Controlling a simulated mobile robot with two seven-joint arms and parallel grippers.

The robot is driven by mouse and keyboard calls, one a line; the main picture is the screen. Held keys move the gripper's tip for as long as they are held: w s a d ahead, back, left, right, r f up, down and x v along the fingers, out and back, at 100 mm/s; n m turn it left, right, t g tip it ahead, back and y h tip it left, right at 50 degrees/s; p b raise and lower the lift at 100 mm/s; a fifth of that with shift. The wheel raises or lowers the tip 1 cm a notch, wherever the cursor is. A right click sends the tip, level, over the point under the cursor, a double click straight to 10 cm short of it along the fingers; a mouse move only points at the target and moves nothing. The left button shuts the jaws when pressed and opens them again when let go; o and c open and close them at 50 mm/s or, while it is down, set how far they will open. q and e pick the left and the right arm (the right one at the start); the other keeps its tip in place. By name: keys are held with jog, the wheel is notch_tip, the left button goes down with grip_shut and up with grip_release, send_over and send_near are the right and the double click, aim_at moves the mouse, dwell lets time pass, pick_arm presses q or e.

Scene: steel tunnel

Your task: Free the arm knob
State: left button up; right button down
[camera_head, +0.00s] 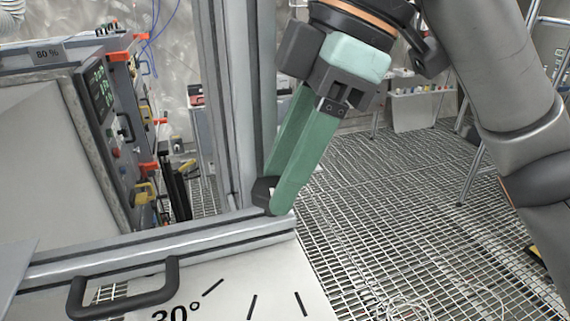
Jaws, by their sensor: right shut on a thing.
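My right gripper (277,203) comes down from the top with its green fingers slanting to the lower left. Its fingertips are shut on a small dark knob (262,191) at the corner of the grey metal frame. The fingers hide most of the knob, so its shape and its mount cannot be told. The knob sits just above the right end of the frame's lower rail (160,246), beside the upright post (228,100). My left gripper is not in view.
A black handle (125,297) stands out at the lower left, by a white panel (235,295) with angle marks and "30°". A panel with a display and orange and yellow clips (112,120) stands behind the frame. Open grating floor (390,200) lies to the right.

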jog(key=shift+n, duration=0.5)
jog(key=shift+c, duration=1.8)
grip_release()
